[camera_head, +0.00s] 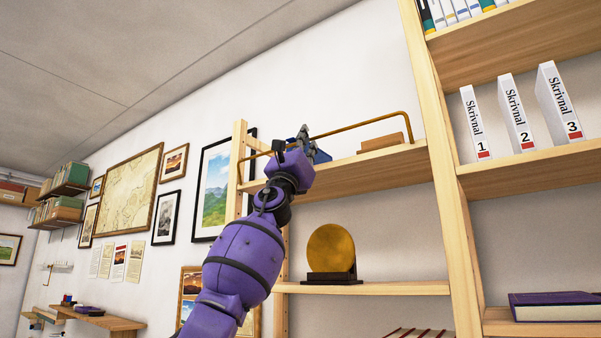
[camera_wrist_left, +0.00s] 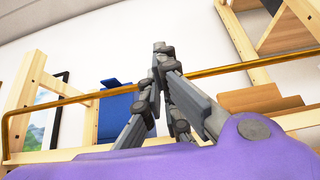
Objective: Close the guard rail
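The guard rail (camera_head: 345,126) is a thin brass-coloured bar with bent ends. It runs along the upper wooden shelf (camera_head: 375,168) and also crosses the left wrist view (camera_wrist_left: 75,99). My left gripper (camera_head: 304,131) is at the rail, left of its middle in the head view. In the left wrist view its fingers (camera_wrist_left: 162,47) come together at the tips. They cross in front of the rail and hide a short piece of it. I cannot tell whether they touch it. My right gripper is not in view.
A blue object (camera_wrist_left: 116,112) and a wooden block (camera_head: 380,142) are on the shelf by the rail. A gold disc (camera_head: 331,248) stands one shelf below. A tall bookcase post (camera_head: 440,160) rises at right, beside white binders (camera_head: 512,110).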

